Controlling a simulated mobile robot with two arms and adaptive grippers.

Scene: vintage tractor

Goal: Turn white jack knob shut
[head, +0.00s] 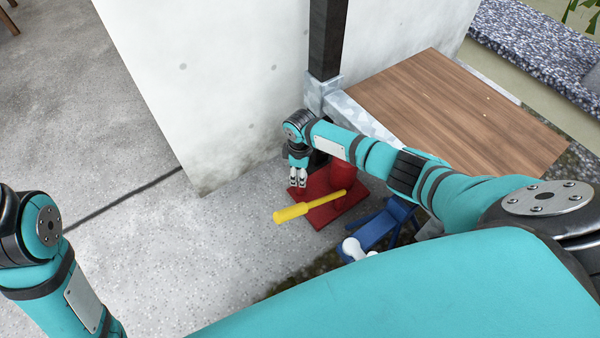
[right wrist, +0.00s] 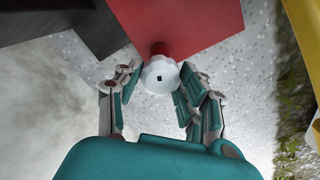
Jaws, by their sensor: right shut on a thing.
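The white jack knob (right wrist: 160,78) is round and lobed, with a small dark square at its centre. It sits on a short red stem at the red jack (right wrist: 190,25) in the right wrist view. My right gripper (head: 298,184) points down beside the red jack (head: 342,174) in the head view. In the right wrist view its fingers (right wrist: 158,88) are on either side of the knob, shut on it. The knob cannot be made out in the head view. My left arm shows at the left edge, but its gripper is out of view.
A yellow handle (head: 309,206) crosses over the red base plate. A blue stand-like object (head: 381,229) and a white piece (head: 354,249) are to the right. A pale wall (head: 225,90) and a wooden-topped bench (head: 460,110) stand behind. The grey floor at left is clear.

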